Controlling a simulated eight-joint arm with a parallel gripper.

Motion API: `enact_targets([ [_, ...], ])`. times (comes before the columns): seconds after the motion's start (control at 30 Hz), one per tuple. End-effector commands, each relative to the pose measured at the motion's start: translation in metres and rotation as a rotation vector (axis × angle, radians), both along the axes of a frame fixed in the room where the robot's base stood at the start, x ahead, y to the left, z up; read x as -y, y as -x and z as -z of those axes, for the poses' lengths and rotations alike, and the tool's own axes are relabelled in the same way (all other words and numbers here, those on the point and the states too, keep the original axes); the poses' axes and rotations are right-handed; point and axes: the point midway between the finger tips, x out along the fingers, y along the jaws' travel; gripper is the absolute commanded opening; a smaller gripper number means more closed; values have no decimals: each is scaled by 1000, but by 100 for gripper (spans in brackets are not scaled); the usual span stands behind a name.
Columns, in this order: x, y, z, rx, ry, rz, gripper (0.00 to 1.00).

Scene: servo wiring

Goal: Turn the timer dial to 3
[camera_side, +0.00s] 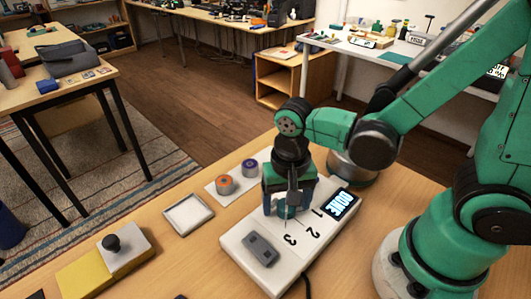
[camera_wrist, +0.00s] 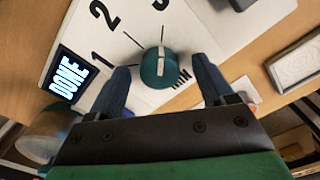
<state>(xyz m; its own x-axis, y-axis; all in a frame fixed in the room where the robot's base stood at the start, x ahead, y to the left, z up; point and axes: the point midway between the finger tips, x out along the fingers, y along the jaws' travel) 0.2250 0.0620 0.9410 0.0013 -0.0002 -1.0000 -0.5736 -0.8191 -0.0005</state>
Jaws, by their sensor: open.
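The timer is a white panel (camera_side: 240,236) on the table, with the numbers 1, 2 and 3, the letters MIN and a lit screen (camera_wrist: 67,74) reading DONE. Its round teal dial (camera_wrist: 159,70) has a white mark that points roughly along the tick toward the 3 (camera_wrist: 161,4). The dial also shows in the side view (camera_side: 287,212), partly hidden by my gripper. My gripper (camera_wrist: 159,65) is open over the panel. Its two dark blue fingers stand either side of the dial, with a visible gap on both sides in the wrist view.
A grey rocker switch (camera_side: 260,249) sits on the panel's near end. A white square tray (camera_side: 188,214) lies left of the panel. An orange-topped knob (camera_side: 226,184) and a purple-topped one (camera_side: 250,168) stand behind. A black-knobbed block (camera_side: 113,246) is front left.

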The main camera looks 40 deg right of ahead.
Motion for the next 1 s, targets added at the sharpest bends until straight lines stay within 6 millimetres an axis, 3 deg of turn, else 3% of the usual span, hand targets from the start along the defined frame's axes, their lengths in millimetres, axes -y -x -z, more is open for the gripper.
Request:
enact_targets([
  [0.6, 0, 0, -52, 1, 1, 0, 75],
  [1.0, 0, 0, -56, 1, 0, -1, 75],
])
